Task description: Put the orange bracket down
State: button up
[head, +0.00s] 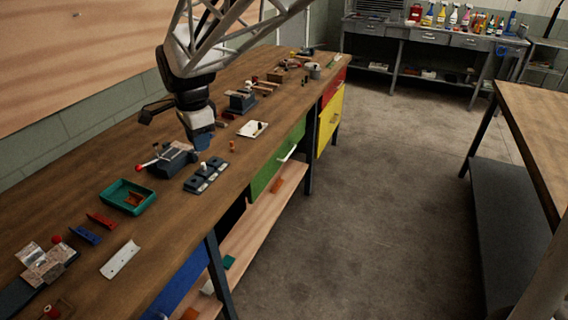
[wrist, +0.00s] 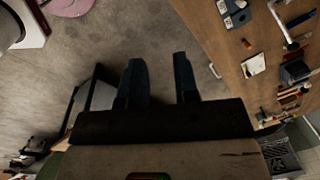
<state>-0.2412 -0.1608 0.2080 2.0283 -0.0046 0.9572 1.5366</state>
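My gripper (wrist: 158,60) shows in the wrist view with its two dark fingers apart. Only the grey floor shows between them, and I see no bracket held there. An orange-red piece (head: 134,198), perhaps a bracket, lies in the green tray (head: 112,192). Another orange piece (head: 277,185) sits on the shelf below the bench. I cannot tell which of these is the orange bracket.
Red (head: 101,220) and blue (head: 86,235) brackets and a white plate (head: 120,259) lie near the tray. A vise (head: 172,158) and a dark block with several positions (head: 206,177) stand beside my arm. Bare bench shows along the front edge.

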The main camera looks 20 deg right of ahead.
jog(key=s+d+n, duration=0.5)
jog(key=s, duration=0.4)
jog(key=s+d+f+n+t, duration=0.1)
jog(key=s+d+n, duration=0.3)
jog(key=s, duration=0.6)
jog(key=s+d+f+n, duration=0.1)
jog(key=s+d+n, duration=0.4)
jog(key=s, duration=0.4)
jog(key=shift+s+d+n, duration=0.3)
jog(key=shift+s+d, duration=0.05)
jog(key=shift+s, duration=0.05)
